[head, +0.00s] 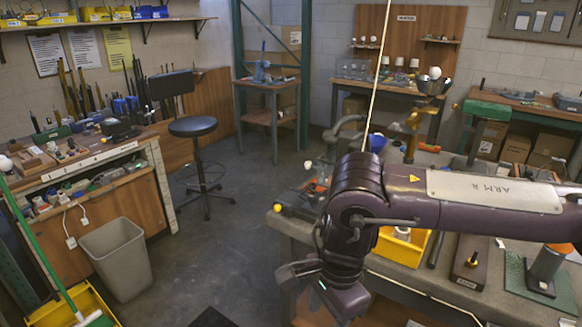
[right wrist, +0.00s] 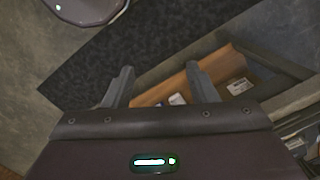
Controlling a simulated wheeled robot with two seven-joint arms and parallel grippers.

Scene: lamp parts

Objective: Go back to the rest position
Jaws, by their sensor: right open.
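My right arm reaches in from the right in the head view, over the front of the workbench (head: 455,308). Its gripper (head: 290,274) hangs low beside the bench's front left corner. In the right wrist view the two fingers of the gripper (right wrist: 160,72) are apart with nothing between them. Below them show the floor, a dark mat (right wrist: 190,35) and part of a wooden shelf or box with small labelled items. My left gripper is not in view.
A yellow bin (head: 402,246), a dark block (head: 469,262) and an orange-topped grey part (head: 546,268) on a green mat stand on the bench. A grey waste bin (head: 117,260) and a stool (head: 193,127) stand left. The floor between is clear.

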